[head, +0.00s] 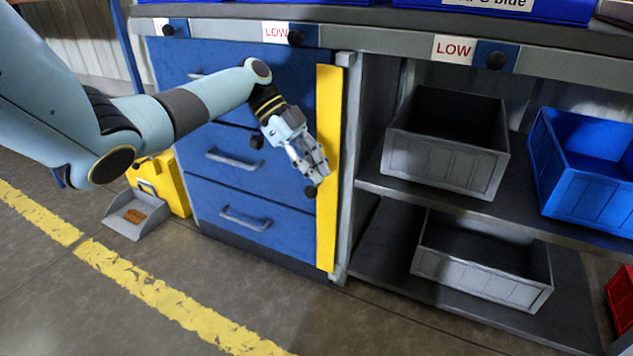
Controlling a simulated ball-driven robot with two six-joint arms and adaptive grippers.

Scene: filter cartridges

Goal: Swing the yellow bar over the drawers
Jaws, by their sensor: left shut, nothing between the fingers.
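The yellow bar (327,226) stands upright along the right edge of the blue drawers (213,190), by a grey post. The drawers are stacked one above another, and all look closed. My left gripper (313,183) is shut and empty. I cannot tell whether the fingers touch the bar or the knob. My left arm hides part of the upper drawers. My right gripper is not in view.
Right of the bar, open shelves hold grey bins (440,165) and a blue bin (585,165). A yellow box (172,185) and a small grey dustpan-like tray (133,213) are on the floor at left. Floor before the drawers is clear, with a yellow stripe (165,298).

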